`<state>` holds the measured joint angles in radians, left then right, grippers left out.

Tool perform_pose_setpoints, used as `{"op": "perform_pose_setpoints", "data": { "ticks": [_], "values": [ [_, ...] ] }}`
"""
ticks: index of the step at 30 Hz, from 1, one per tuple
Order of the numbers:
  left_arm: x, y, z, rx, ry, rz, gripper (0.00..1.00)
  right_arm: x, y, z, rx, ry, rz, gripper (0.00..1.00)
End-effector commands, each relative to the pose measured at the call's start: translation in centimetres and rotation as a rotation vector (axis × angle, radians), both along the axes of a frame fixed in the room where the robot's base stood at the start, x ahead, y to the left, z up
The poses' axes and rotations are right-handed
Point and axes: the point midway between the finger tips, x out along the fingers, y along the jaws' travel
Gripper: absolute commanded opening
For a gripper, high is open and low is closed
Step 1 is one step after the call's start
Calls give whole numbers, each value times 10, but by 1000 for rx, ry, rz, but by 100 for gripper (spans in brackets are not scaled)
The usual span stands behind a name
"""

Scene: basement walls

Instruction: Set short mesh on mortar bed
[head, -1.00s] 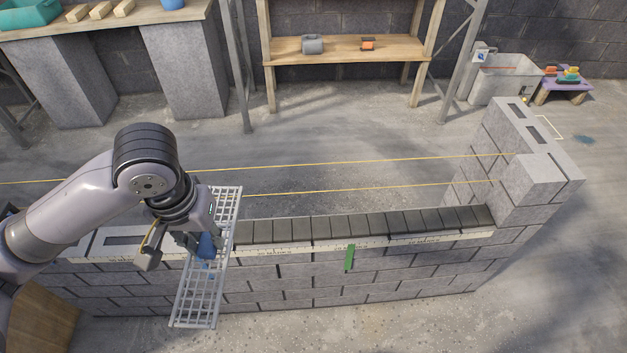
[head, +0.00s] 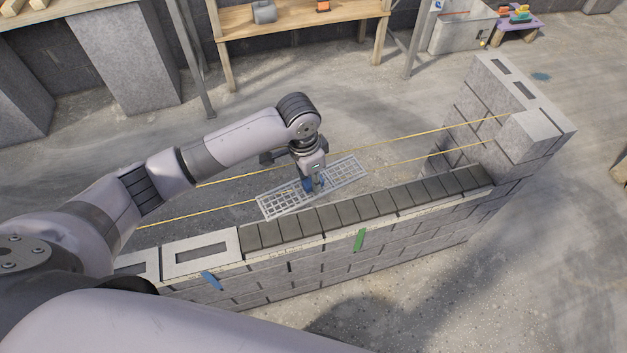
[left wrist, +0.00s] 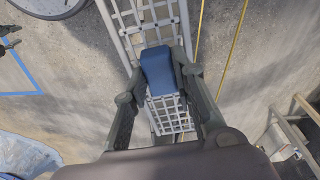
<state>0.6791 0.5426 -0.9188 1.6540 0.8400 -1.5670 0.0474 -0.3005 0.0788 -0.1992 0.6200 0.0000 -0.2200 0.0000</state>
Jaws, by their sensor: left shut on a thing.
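The short mesh (head: 275,203) is a light grey wire grid with a blue grip block (left wrist: 157,70) at its middle. My left gripper (head: 313,186) is shut on this block, and the mesh hangs level below it. In the head view the mesh shows just behind the wall's top, its long side roughly along the wall. It also shows in the left wrist view (left wrist: 168,112), beyond the fingers. The mortar bed (head: 370,210) is the dark grey, grooved strip on the block wall. The mesh appears apart from it; the exact height is unclear. My right gripper is not seen.
Two yellow string lines (head: 440,130) run behind the wall, close to the mesh. A taller block stack (head: 525,105) closes the right end. Bare blocks (head: 200,252) lie left of the bed. Green tape (head: 360,240) and blue tape (head: 211,280) mark the wall's front.

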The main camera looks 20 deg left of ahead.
Motion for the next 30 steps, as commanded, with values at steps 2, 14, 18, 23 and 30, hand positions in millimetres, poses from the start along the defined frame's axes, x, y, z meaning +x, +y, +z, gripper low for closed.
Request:
{"op": "perform_pose_setpoints", "data": {
  "ticks": [2, 14, 18, 23, 30],
  "values": [
    [6, 0, -19, -1, 3, -77, 0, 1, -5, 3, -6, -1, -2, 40],
    [13, 2, -53, -1, -2, -214, 0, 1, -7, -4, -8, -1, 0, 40],
    [13, 2, -63, 0, -2, -213, 0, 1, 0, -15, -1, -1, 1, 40],
    [13, 2, -80, 0, -2, -213, 0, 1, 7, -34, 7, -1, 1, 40],
    [13, 2, -104, 0, -3, -212, 0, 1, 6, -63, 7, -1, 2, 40]
  ]
}}
